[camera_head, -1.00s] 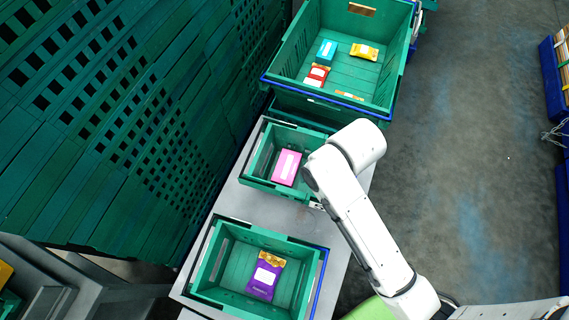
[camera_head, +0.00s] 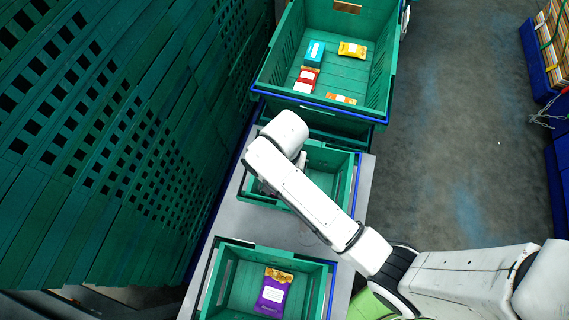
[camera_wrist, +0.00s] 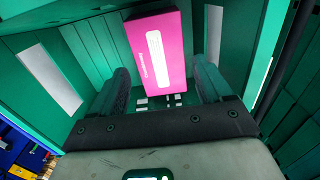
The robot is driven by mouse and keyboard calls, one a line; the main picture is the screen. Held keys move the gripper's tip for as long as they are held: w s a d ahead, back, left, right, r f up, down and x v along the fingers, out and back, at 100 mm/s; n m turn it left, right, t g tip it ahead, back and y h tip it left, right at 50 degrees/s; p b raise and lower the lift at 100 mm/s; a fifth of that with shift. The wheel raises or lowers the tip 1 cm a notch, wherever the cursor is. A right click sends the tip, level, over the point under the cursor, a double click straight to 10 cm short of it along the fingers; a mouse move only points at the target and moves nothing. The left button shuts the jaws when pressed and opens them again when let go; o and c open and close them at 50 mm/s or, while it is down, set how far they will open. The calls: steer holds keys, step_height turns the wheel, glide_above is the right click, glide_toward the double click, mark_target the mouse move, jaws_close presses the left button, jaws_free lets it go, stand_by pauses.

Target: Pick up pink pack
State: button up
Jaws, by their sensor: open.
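The pink pack (camera_wrist: 157,52), a box with a white label, shows in the wrist view inside a green crate (camera_wrist: 62,110). My gripper (camera_wrist: 160,85) is open, its two dark fingers to either side of the near part of the pack. I cannot tell whether the fingers touch it. In the head view my arm covers the pink pack and most of my gripper, over the middle crate (camera_head: 338,165).
A purple pack (camera_head: 273,292) lies in the near crate (camera_head: 318,275). A large green crate (camera_head: 375,105) at the back holds a teal box (camera_head: 315,50), a yellow pack (camera_head: 352,49) and red and orange packs. A slatted green wall stands at left.

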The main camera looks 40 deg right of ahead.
steer(key=shift+f, duration=2.8)
steer(key=c, duration=0.8)
